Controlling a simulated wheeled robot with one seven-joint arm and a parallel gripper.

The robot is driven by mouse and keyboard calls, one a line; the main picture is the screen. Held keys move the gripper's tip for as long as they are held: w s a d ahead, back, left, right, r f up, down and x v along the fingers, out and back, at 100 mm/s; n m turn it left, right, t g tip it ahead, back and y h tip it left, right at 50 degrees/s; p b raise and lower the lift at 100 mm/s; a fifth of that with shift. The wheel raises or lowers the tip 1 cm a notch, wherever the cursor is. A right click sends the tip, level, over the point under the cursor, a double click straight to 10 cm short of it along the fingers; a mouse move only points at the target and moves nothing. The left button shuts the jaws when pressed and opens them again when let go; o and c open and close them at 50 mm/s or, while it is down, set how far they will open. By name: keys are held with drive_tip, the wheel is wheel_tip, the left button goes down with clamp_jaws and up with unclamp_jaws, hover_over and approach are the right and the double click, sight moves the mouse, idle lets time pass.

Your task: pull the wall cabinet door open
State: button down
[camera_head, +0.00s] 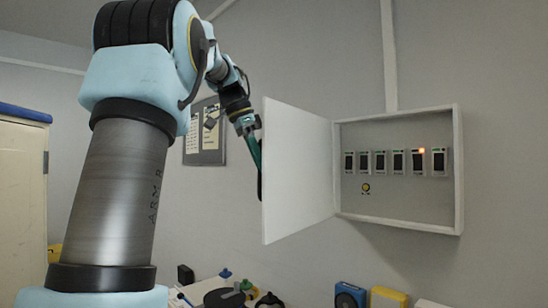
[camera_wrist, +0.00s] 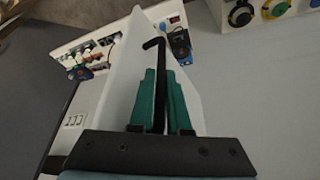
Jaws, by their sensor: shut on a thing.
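The white wall cabinet (camera_head: 459,170) hangs on the wall, with a row of several small dark-faced modules inside, one with an orange light. Its door (camera_head: 298,172) stands wide open, swung out on the left side. My gripper (camera_head: 258,160) is at the door's free left edge, partly hidden behind the panel. In the wrist view, the teal fingers of my gripper (camera_wrist: 162,98) are shut on the black handle (camera_wrist: 159,60), whose bent end sticks out past the fingertips. The white door (camera_wrist: 132,75) also shows behind the fingers there.
A notice board (camera_head: 205,135) hangs on the wall behind my arm. A cream cupboard with a blue top (camera_head: 22,190) stands at the left. Below the cabinet are a blue box (camera_head: 350,294), a yellow box (camera_head: 388,297) and other small items. The space before the cabinet opening looks clear.

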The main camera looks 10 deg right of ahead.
drive_tip(key=shift+w+a, duration=0.45)
drive_tip(key=shift+w, duration=0.15)
drive_tip(key=c, duration=0.9)
unclamp_jaws()
drive_tip(key=shift+r, duration=0.1)
drive_tip(key=p+v, duration=0.1)
drive_tip(key=v, duration=0.9)
drive_tip(key=shift+r, duration=0.3)
